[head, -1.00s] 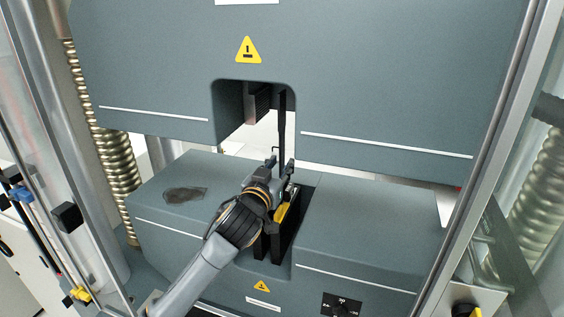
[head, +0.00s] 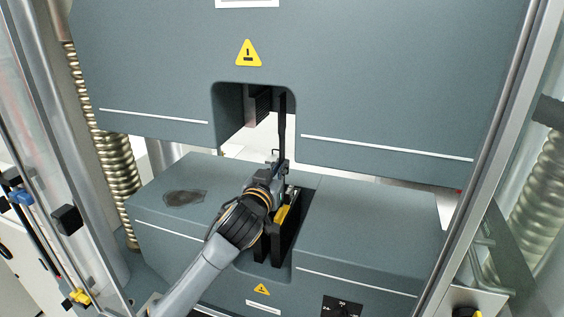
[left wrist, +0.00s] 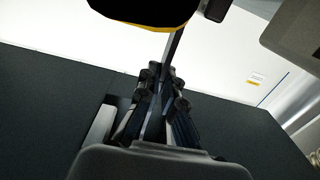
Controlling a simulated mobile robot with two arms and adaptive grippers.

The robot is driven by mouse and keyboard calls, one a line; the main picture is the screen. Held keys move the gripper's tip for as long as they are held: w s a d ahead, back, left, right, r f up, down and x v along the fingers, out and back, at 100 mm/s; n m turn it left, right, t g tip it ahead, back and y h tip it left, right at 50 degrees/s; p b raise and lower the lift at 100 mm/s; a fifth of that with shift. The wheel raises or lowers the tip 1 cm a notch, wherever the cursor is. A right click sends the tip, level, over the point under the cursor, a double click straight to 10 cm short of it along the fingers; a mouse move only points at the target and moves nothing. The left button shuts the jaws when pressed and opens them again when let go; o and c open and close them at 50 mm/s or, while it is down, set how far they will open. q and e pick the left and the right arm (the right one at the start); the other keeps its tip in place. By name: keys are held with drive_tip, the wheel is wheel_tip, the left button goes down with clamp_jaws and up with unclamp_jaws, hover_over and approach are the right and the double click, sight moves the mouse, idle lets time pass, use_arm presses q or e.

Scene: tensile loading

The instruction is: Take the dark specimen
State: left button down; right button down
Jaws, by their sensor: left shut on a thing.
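The dark specimen (head: 282,124) is a thin, upright black bar in the gap between the upper and lower blocks of the test machine. It also shows in the left wrist view as a dark strip (left wrist: 173,48) running up from between the fingers. My left gripper (head: 279,163) is shut on its lower part, just above the lower block. In the left wrist view the gripper's fingers (left wrist: 161,90) sit on either side of the bar. The specimen's upper end is in the upper block's recess, and its lowest part is hidden by the gripper. My right gripper is not in view.
The upper block (head: 385,90) hangs close above my left gripper, with a notch around the specimen. The lower block (head: 365,215) has a slot with a yellow part (head: 283,216). Metal frame posts (head: 481,150) stand at the sides.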

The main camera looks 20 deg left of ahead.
use_arm(q)
drive_tip(key=shift+s+r, duration=0.15)
drive_tip(key=shift+r, duration=0.15)
drive_tip(key=shift+s+p, duration=0.3)
drive_tip(key=shift+s, duration=0.75)
drive_tip(key=shift+s+p, duration=0.3)
drive_tip(key=shift+s, duration=0.4)
drive_tip(key=shift+s+a, duration=0.1)
drive_tip(key=shift+s, duration=1.15)
